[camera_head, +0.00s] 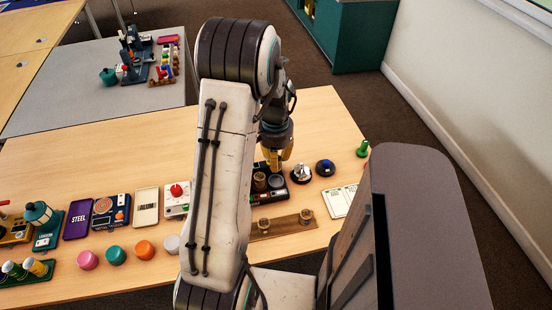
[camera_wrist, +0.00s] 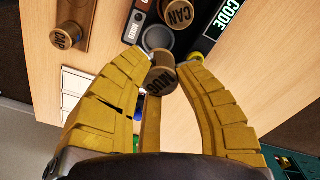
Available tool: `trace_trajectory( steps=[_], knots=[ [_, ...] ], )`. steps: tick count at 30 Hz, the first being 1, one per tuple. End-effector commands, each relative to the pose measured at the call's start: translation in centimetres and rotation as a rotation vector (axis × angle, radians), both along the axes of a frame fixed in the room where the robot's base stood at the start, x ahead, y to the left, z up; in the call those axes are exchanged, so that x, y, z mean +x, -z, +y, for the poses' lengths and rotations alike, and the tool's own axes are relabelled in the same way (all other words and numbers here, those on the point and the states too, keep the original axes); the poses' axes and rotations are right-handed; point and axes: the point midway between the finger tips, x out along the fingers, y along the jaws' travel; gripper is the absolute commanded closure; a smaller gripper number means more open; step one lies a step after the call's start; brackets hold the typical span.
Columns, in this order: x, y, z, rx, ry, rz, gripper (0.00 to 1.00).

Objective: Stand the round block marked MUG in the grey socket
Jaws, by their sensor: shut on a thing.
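The round brown block marked MUG (camera_wrist: 161,80) is between the yellow finger tips of my gripper (camera_wrist: 165,70) in the wrist view, tilted in that picture. My gripper (camera_head: 276,163) is shut on it, above the dark board (camera_head: 297,192) in the head view. A grey round socket (camera_wrist: 157,38) shows on the board just beyond the MUG block in the wrist view. I cannot tell whether the block touches the board. A block marked CAN (camera_wrist: 179,13) stands on the same board. A block marked CAP (camera_wrist: 66,35) is on the wooden strip (camera_head: 285,226).
Right of the board are a silver bell (camera_head: 301,173), a dark blue-topped button (camera_head: 325,168), a green peg (camera_head: 363,149) and a white card (camera_head: 339,202). Left of my arm stand a red-knobbed box (camera_head: 176,198) and coloured discs (camera_head: 116,255). Bare table lies behind the board.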

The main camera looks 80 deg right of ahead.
Motion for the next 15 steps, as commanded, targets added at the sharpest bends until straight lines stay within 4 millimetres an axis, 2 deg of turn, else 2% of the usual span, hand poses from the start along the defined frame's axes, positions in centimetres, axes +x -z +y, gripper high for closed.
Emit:
trace_trajectory(
  steps=[8,15],
  knots=[
    [0.0,1.1,0.0,0.002,0.012,0.000,0.88],
    [0.0,3.0,0.0,0.002,0.010,0.000,0.88]
  ],
)
